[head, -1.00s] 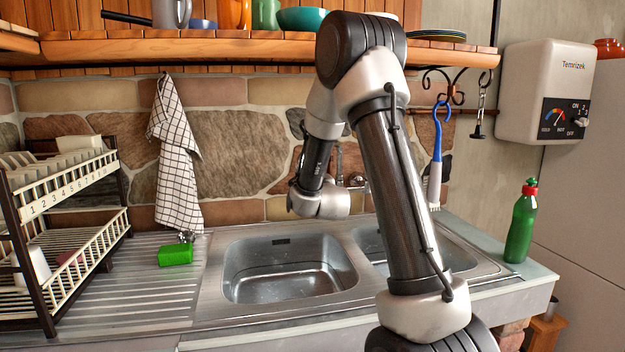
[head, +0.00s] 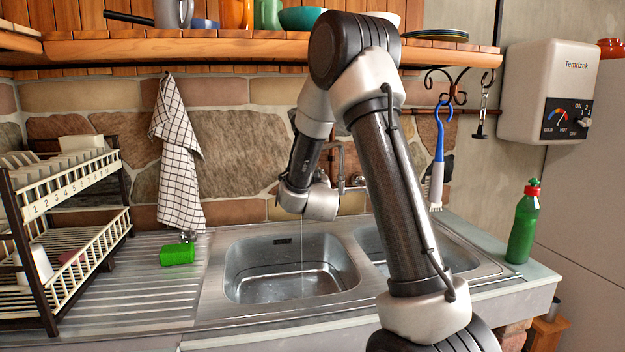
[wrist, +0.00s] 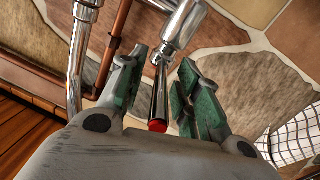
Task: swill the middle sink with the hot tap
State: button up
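The sink unit has two basins in the head view: a left one (head: 290,275) with a shallow layer of water and a right one (head: 440,255) partly behind my arm. A thin stream of water (head: 301,245) falls into the left basin. My gripper (wrist: 163,60) has its green-padded fingers apart. A chrome tap lever with a red tip (wrist: 158,125) lies between them; I cannot tell whether either finger touches it. A chrome pipe (wrist: 78,65) is left of the fingers. My arm hides most of the taps in the head view.
A green sponge (head: 177,254) lies on the draining board (head: 150,285). A dish rack (head: 75,235) stands left. A green bottle (head: 523,225) stands right. A blue-handled brush (head: 438,160) hangs behind my arm. A shelf (head: 190,46) runs overhead. A water heater (head: 547,90) is on the wall.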

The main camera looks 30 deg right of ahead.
jog(key=v, duration=1.2)
